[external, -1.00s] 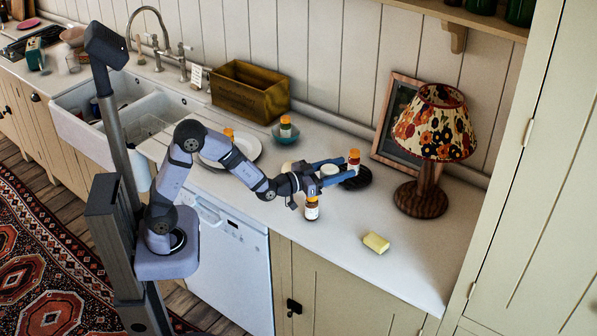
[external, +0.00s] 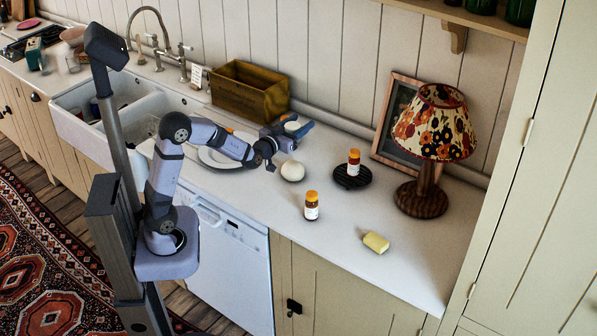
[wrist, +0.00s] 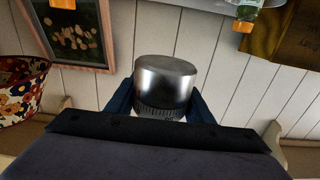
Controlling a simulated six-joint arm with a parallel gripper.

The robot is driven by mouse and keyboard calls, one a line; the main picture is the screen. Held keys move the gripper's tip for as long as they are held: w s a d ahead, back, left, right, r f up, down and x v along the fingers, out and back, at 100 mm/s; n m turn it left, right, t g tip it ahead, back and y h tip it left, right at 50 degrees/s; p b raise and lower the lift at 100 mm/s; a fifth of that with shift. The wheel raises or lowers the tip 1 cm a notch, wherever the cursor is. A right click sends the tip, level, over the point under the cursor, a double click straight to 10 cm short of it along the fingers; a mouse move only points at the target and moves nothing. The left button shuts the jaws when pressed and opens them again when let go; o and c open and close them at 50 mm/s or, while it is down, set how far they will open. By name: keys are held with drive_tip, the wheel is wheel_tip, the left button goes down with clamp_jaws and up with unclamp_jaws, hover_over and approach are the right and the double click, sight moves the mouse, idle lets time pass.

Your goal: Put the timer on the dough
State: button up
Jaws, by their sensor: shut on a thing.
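The timer, a silver metal cylinder with tick marks round one end (wrist: 166,82), is held between my gripper's dark blue fingers (wrist: 162,103) in the wrist view. In the external view my gripper (external: 292,129) is shut on the timer (external: 292,126), raised over the back of the counter near the crate. The dough, a pale round ball (external: 292,171), sits on the white counter, in front of and below my gripper. The timer is apart from the dough. The dough does not show in the wrist view.
An orange-capped bottle (external: 311,206) stands on the counter and another (external: 354,162) on a black trivet (external: 343,182). A yellow block (external: 376,243), lamp (external: 429,199), wooden crate (external: 240,92) and white plate (external: 207,160) are around. The front counter right of the yellow block is clear.

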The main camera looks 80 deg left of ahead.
drive_tip(key=shift+f+p, duration=0.35)
drive_tip(key=shift+f, duration=4.45)
drive_tip(key=shift+f, duration=0.2)
drive_tip(key=o, duration=1.3)
